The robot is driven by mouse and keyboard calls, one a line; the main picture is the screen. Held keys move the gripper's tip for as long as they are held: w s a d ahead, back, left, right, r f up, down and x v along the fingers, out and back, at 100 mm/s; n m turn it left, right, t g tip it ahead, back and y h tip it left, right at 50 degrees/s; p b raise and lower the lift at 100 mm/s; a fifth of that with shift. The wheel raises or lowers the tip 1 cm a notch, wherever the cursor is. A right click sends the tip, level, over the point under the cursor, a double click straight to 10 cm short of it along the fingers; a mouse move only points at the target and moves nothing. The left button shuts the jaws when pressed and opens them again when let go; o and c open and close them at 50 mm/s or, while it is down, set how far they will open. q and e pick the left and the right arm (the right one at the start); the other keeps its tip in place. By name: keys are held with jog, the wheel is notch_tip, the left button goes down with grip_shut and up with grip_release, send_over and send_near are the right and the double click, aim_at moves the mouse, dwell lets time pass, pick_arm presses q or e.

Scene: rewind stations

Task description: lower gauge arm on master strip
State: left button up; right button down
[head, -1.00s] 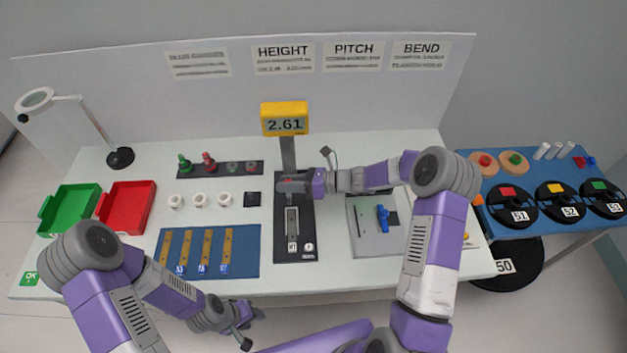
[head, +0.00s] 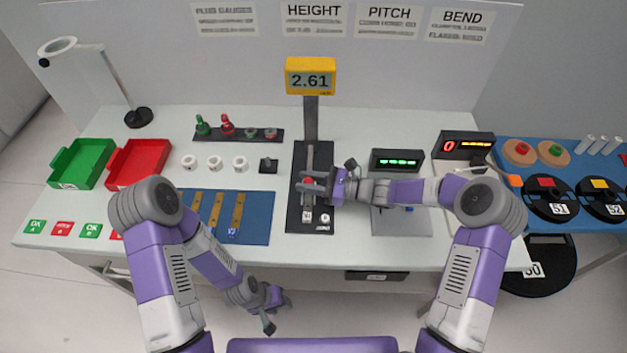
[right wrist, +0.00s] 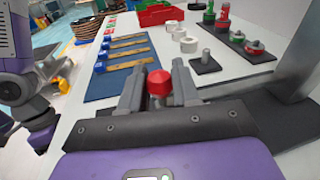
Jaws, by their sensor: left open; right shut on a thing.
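The height gauge stands mid-table, with a black base (head: 324,160), a grey post (head: 311,120) and a yellow display (head: 311,77) reading 2.61. Its grey gauge arm (head: 310,156) runs forward over the base to a red knob (head: 308,181). My right gripper (head: 314,184) is shut on this knob, which shows between its fingertips in the right wrist view (right wrist: 159,83). A pale strip or slot with a small label (head: 307,216) shows on the base in front of it; I cannot tell if this is the master strip. My left gripper (head: 272,306) is open and empty, off the table's front edge.
Brass strips lie on a blue mat (head: 258,218) left of the gauge, partly behind my left arm. White rings (head: 214,163) and a black block with a peg (head: 268,165) are nearby. A grey fixture (head: 408,222) stands right of the gauge, under my right forearm.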

jog(key=shift+s+f, duration=0.15)
jog(key=shift+f, duration=0.25)
jog(key=c, duration=0.9)
grip_release()
jog(key=shift+o, duration=0.2)
jog(key=shift+r, duration=0.1)
jog(key=shift+d+r, duration=0.1)
jog(key=shift+d, duration=0.35)
jog(key=p+v, duration=0.1)
jog(key=v, duration=0.5)
jog(key=shift+s+d, duration=0.15)
jog(key=shift+d, duration=0.15)
